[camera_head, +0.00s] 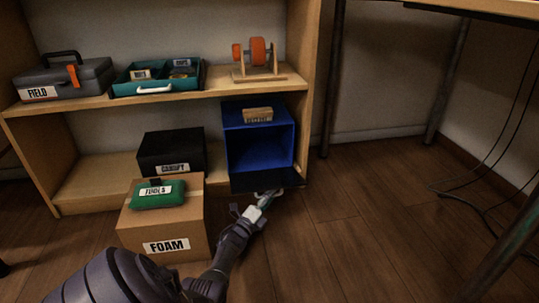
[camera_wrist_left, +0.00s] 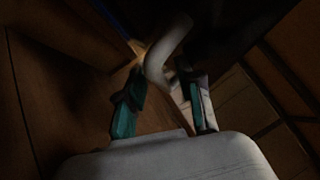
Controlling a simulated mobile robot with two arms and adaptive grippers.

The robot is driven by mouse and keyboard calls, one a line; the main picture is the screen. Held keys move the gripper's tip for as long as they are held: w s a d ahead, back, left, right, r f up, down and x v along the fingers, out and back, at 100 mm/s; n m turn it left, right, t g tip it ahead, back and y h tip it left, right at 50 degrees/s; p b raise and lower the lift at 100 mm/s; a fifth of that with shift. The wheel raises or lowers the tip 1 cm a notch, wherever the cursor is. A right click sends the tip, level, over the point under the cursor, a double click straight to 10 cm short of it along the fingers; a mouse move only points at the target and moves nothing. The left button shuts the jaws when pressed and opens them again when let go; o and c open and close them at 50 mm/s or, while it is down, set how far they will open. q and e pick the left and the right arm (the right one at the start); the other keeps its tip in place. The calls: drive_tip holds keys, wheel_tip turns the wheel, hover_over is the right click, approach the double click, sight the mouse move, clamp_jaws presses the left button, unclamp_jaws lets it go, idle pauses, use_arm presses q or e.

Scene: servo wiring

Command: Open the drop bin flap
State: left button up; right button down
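The blue drop bin (camera_head: 260,148) stands on the lower shelf at the right, and its inside shows. Its dark flap (camera_head: 266,180) is swung down in front of the opening, roughly level. A pale curved handle (camera_head: 267,193) is at the flap's front edge. My left gripper (camera_head: 259,204) is at this handle from the front and below. In the left wrist view the handle (camera_wrist_left: 168,50) lies between and just beyond the fingertips of the left gripper (camera_wrist_left: 162,75). The fingers are apart, with a gap beside the handle. My right gripper is not in view.
A FOAM carton (camera_head: 165,230) with a green TOOLS pouch (camera_head: 158,195) on it stands left of my left arm. A black CANOPY box (camera_head: 171,150) is on the lower shelf. A wooden block (camera_head: 258,115) sits atop the bin.

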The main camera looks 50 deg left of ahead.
sight(269, 186)
use_arm(q)
wheel_tip(269, 186, up, 8)
drive_tip(key=shift+d+r, duration=0.1)
drive_tip(key=shift+r, duration=0.05)
idle(0.3)
